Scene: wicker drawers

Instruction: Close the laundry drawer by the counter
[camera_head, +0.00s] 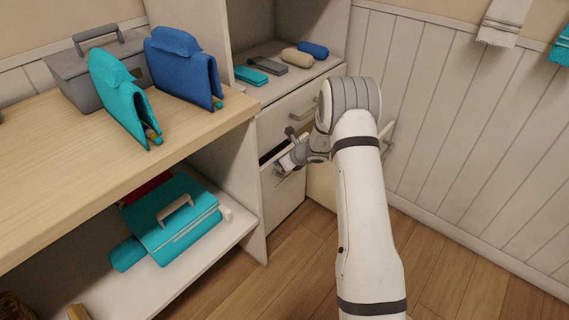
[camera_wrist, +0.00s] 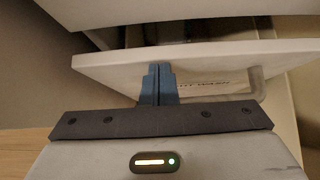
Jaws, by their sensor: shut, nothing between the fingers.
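The laundry drawer (camera_head: 284,203) is the pale lower drawer in the cabinet beside the counter. A dark gap shows along its top edge, so it stands partly open. In the wrist view its pale front (camera_wrist: 108,70) spans the picture, with a handle (camera_wrist: 257,84) at the right and a dark opening behind the top edge. My gripper (camera_head: 281,168) is at the drawer front. In the wrist view my gripper's fingers (camera_wrist: 158,72) are together, empty, and overlap the front left of the handle. I cannot tell whether they touch it.
The wooden counter (camera_head: 60,170) with two cloth bags and a grey box is at the left. An upper drawer (camera_head: 285,118) sits above, below a shelf (camera_head: 310,75) of small items. A panelled wall (camera_head: 480,150) is at the right. Wooden floor (camera_head: 290,265) is clear in front.

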